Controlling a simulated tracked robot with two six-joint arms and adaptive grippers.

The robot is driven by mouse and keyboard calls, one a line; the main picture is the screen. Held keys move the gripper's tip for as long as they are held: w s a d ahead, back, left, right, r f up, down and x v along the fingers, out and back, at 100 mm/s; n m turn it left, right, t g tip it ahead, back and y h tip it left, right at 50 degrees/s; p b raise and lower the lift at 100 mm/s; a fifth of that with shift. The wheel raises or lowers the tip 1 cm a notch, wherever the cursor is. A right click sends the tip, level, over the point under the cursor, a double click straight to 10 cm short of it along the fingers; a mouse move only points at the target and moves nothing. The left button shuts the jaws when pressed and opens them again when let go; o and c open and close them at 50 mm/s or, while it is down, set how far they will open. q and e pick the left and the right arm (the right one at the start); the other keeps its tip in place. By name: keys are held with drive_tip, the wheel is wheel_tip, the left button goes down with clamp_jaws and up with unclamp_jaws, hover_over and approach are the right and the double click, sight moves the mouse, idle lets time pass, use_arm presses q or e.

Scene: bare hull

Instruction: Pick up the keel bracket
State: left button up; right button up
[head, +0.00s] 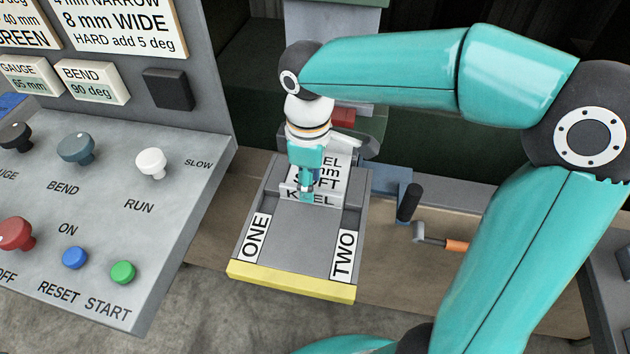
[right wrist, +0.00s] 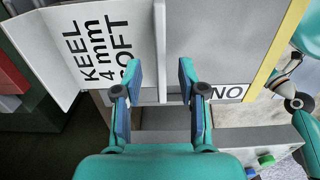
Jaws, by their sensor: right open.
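The keel bracket (head: 327,174) is a pale bent plate lettered KEEL, mm and SOFT, at the back of the grey tray (head: 303,236). In the right wrist view the bracket (right wrist: 62,22) reads KEEL 4 mm SOFT, with a bent flange at its left and a thin upright wall at its right edge. My right gripper (head: 306,190) points down over the bracket and partly hides it. In the right wrist view its open fingers (right wrist: 160,80) stand on both sides of the thin upright wall, with gaps. My left gripper is not seen.
A control panel (head: 110,215) with knobs and buttons stands close on the left. A dark upright handle (head: 409,203) and an orange-handled tool (head: 440,240) are right of the tray. The tray's front, between labels ONE and TWO, is clear up to its yellow edge (head: 290,281).

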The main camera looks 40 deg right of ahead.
drive_tip(key=shift+f, duration=1.35)
drive_tip(key=shift+s, duration=0.1)
clamp_jaws()
drive_tip(key=shift+r, duration=0.1)
